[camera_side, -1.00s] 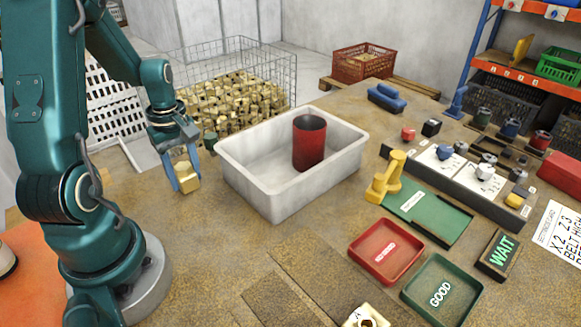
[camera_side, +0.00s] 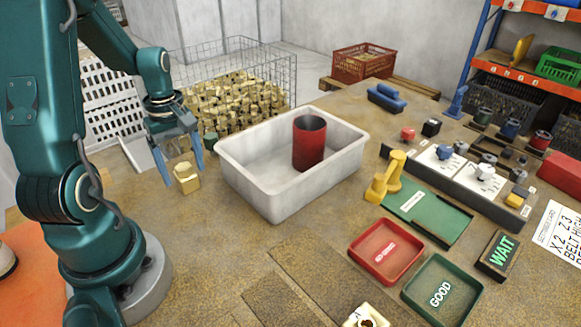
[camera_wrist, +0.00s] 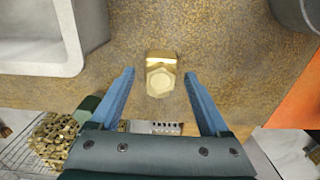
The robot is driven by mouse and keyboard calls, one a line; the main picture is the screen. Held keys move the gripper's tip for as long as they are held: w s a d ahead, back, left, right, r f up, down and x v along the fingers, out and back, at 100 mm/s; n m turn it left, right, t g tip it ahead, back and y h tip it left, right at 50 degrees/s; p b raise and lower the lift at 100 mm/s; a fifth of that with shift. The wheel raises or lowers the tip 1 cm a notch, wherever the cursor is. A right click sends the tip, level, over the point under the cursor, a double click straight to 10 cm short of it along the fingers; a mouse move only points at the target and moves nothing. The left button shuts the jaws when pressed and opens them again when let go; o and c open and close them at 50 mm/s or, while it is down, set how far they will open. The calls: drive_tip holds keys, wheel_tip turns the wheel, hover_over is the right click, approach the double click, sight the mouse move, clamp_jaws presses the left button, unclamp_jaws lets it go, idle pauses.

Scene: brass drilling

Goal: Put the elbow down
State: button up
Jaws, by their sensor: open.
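The brass elbow (camera_side: 186,178) rests on the brown worktop, left of the white tub. It also shows in the wrist view (camera_wrist: 160,78), in front of my fingers and between their lines. My gripper (camera_side: 183,165) is open, with its two blue fingers spread wide around and just above the elbow. In the wrist view my gripper (camera_wrist: 158,85) has a clear gap on both sides of the elbow, and no finger touches it.
The white tub (camera_side: 245,188) holding a red cylinder (camera_side: 309,145) stands close to the right. A wire basket of brass parts (camera_side: 235,105) is behind. Red (camera_side: 386,252) and green (camera_side: 441,290) trays lie front right. The worktop in front of the elbow is clear.

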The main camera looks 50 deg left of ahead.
sight(182, 165)
wheel_tip(182, 165, up, 9)
drive_tip(key=shift+r, duration=0.1)
drive_tip(key=shift+d+r, duration=0.1)
drive_tip(key=shift+r, duration=0.35)
drive_tip(key=s+d+r+m+t, duration=0.1)
drive_tip(key=d+m+t, duration=0.1)
drive_tip(key=d+m, duration=0.7)
drive_tip(key=s+d+r+m+t, duration=0.1)
drive_tip(key=d+r+m+t, duration=0.1)
drive_tip(key=d+m, duration=0.7)
drive_tip(key=shift+d+t, duration=0.25)
drive_tip(key=shift+t, duration=0.55)
